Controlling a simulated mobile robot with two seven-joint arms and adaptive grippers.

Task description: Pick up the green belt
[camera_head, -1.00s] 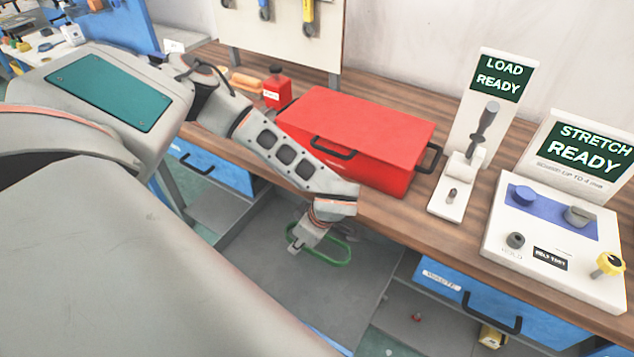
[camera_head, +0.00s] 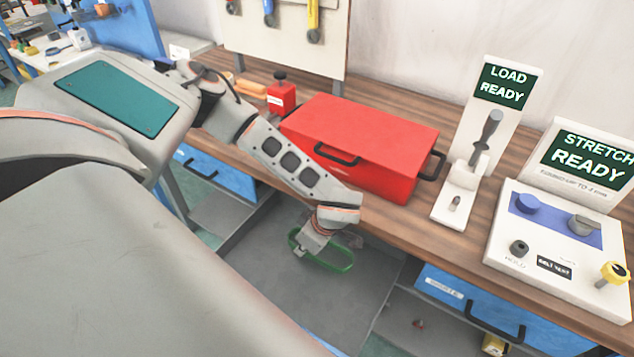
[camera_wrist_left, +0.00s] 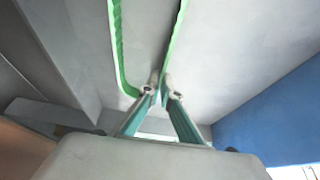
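The green belt (camera_head: 337,268) is a thin closed loop below the front edge of the workbench, over a grey surface. My left gripper (camera_head: 302,251) points down at the left end of the loop. In the left wrist view the belt (camera_wrist_left: 119,55) runs away from me in two strands. My left fingertips (camera_wrist_left: 158,90) are drawn together on its near end, with the belt between them. I cannot tell whether the belt rests on the grey surface or hangs above it. My right gripper is not in view.
The wooden workbench (camera_head: 405,225) carries a red toolbox (camera_head: 365,145), a red bottle (camera_head: 281,96), a "LOAD READY" stand (camera_head: 462,195) and a "STRETCH READY" panel (camera_head: 555,250). Blue drawers (camera_head: 212,172) hang under the bench on both sides of the belt.

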